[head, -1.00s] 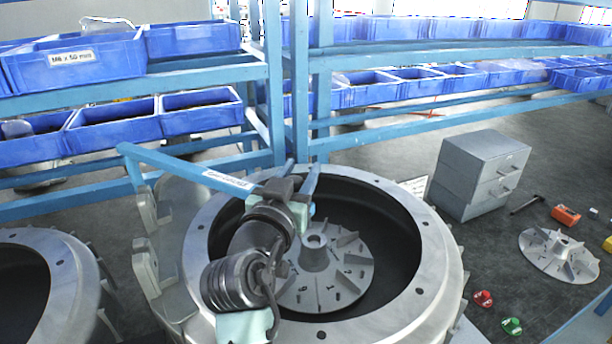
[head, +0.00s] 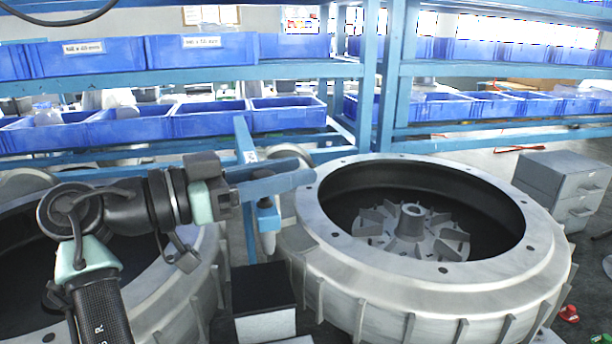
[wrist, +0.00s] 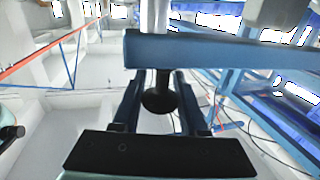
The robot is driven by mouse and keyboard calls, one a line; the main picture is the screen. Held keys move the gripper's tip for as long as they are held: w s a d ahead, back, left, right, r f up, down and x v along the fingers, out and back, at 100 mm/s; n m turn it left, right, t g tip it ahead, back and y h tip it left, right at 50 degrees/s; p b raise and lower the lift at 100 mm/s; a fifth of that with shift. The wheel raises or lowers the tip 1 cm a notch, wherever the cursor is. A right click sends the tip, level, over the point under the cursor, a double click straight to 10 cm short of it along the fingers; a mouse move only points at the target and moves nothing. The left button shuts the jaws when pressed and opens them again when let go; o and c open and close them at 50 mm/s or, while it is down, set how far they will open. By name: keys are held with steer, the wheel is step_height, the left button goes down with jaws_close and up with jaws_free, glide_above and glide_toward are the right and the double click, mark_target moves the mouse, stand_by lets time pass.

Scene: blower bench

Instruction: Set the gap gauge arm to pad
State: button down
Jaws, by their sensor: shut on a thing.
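The blue gap gauge arm (head: 246,140), with a pale label, comes forward from the back to my gripper (head: 306,168), left of the large ring housing. My gripper is shut on the arm; its blue fingers point right in the head view. A blue holder with a grey rounded probe (head: 268,238) hangs below the fingers. A black-topped block, likely the pad (head: 262,288), stands just in front of and below the probe. I cannot tell whether they touch. In the wrist view the arm (wrist: 215,52) crosses the fingers (wrist: 157,85), with a dark round end between them.
The ring housing (head: 540,245) with a finned impeller (head: 410,232) inside stands to the right. Another housing (head: 190,290) is at left, partly behind my arm. Blue shelving with bins (head: 215,120) runs behind. A grey drawer cabinet (head: 562,185) is at right.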

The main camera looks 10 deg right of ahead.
steer(key=shift+s+a+g, duration=0.1)
steer(key=shift+a+g, duration=0.2)
steer(key=shift+a, duration=0.35)
steer(key=shift+c, duration=2.2)
jaws_free()
steer(key=b+v, duration=0.3)
steer(key=v, duration=1)
steer(key=shift+f, duration=0.1)
